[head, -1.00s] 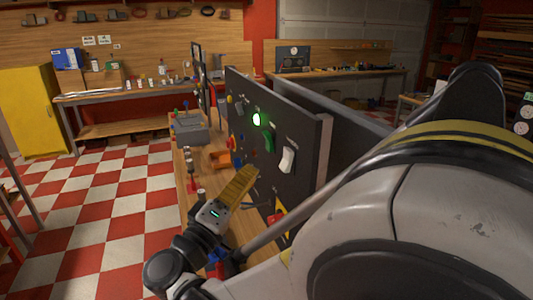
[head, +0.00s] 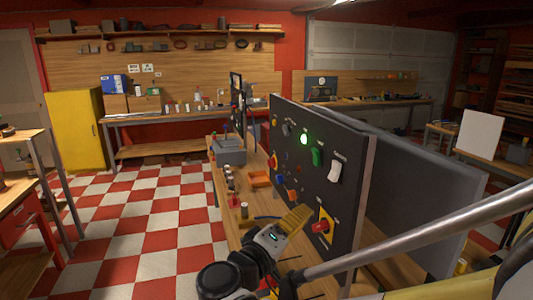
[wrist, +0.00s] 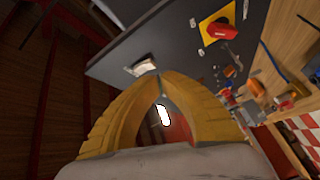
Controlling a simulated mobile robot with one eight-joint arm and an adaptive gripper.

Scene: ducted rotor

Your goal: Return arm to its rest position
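My gripper (head: 293,220) has yellow fingers and is in front of the dark control panel (head: 345,215), low and left of the red rotary switch. In the wrist view the two yellow fingers (wrist: 158,73) arch together and their tips meet, with nothing visible between the tips. A white rocker switch on the panel (wrist: 145,66) shows just beyond the tips there. I cannot tell from the frames how far the fingertips are from the panel.
The panel has a lit green lamp (head: 304,139) and a red switch on a yellow plate (head: 320,227). Checkered floor (head: 150,215) is open at left.

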